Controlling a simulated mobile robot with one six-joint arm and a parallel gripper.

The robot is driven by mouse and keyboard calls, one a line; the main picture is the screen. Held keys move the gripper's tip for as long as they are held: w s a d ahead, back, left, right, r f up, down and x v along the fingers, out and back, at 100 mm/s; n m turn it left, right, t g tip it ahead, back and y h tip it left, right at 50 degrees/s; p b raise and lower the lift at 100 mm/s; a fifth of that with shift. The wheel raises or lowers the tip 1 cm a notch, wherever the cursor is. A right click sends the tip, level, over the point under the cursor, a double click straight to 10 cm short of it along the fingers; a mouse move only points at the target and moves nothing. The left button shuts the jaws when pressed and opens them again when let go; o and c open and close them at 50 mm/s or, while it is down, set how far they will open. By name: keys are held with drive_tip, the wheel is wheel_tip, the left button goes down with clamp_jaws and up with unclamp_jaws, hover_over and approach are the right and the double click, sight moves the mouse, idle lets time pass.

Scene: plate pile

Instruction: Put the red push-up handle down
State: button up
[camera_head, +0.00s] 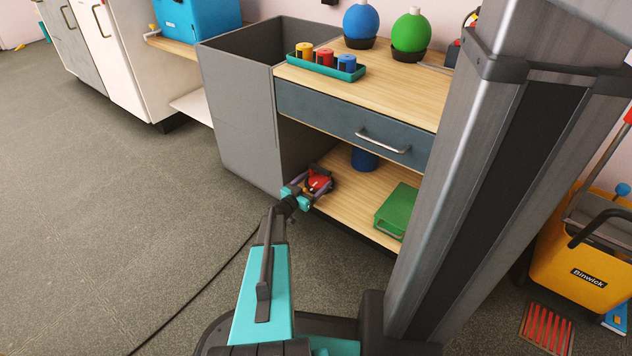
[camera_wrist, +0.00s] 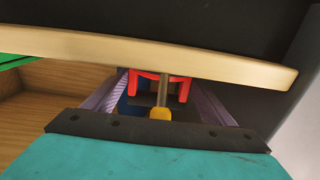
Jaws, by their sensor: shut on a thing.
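The red push-up handle (camera_head: 318,183) is between the fingers of my gripper (camera_head: 321,186), low at the front left of the cabinet's open lower shelf (camera_head: 352,204). In the wrist view the red handle (camera_wrist: 184,90) shows between the two purple-grey fingers, partly hidden by a wooden board edge and a rod. My gripper (camera_wrist: 158,90) is shut on it. Whether the handle touches the shelf I cannot tell.
A blue round object (camera_head: 364,159) stands further back on the shelf. A green box (camera_head: 398,210) lies to the right. The drawer (camera_head: 350,122) closes off the space above. A grey side panel (camera_head: 238,120) stands left. The shelf between is bare.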

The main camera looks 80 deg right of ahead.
drive_tip(key=o, duration=1.8)
drive_tip(key=shift+c, duration=0.2)
drive_tip(key=shift+r, duration=0.15)
drive_tip(key=p+v, duration=0.4)
drive_tip(key=v, duration=0.8)
drive_tip(key=shift+r, duration=0.1)
